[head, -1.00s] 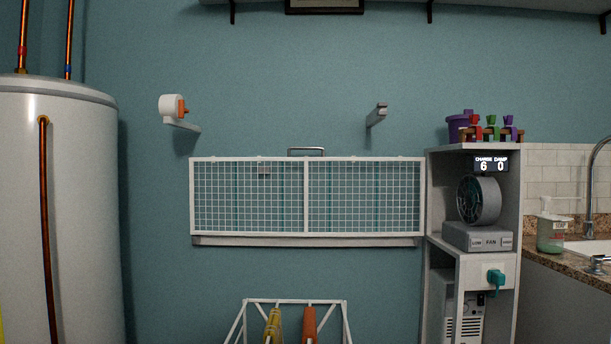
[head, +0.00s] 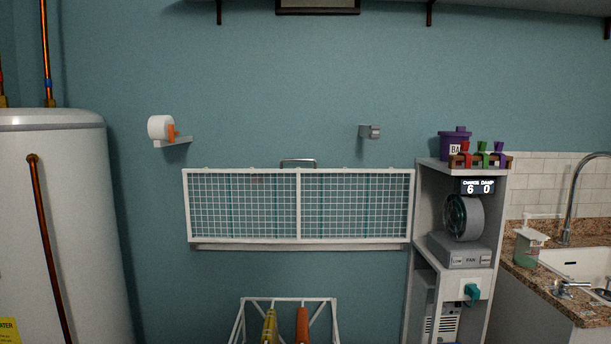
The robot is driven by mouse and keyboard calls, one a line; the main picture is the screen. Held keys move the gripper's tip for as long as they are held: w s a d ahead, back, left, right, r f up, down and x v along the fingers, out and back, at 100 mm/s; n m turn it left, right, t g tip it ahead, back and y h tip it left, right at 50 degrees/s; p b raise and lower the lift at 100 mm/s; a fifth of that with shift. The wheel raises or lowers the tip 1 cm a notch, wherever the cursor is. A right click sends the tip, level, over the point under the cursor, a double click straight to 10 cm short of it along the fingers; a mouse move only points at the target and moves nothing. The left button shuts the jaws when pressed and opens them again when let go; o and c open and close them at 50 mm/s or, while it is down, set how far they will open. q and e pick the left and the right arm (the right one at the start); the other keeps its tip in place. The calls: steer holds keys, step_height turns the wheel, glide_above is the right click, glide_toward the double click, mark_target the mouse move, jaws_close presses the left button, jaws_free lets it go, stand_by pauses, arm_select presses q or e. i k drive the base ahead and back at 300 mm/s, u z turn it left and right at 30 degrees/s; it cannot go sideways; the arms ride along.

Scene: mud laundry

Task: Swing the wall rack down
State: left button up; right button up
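The wall rack (head: 298,205) is a white wire-grid panel in a white frame, mounted on the teal wall in the middle of the head view. It stands upright, nearly flat to the wall. A metal bar handle (head: 298,162) shows at its top edge. A pale ledge (head: 300,246) runs along its bottom edge. Neither of my grippers is in the picture.
A large white tank (head: 60,220) stands at the left. A grey shelf unit (head: 420,225) with a fan (head: 464,218) stands right of the rack, with a sink counter (head: 545,280) beyond it. A white wire stand (head: 238,318) is below the rack. Two brackets are above it.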

mark_target(206, 171)
steer(key=u, duration=0.6)
steer(key=i, duration=1.75)
steer(key=z, duration=0.15)
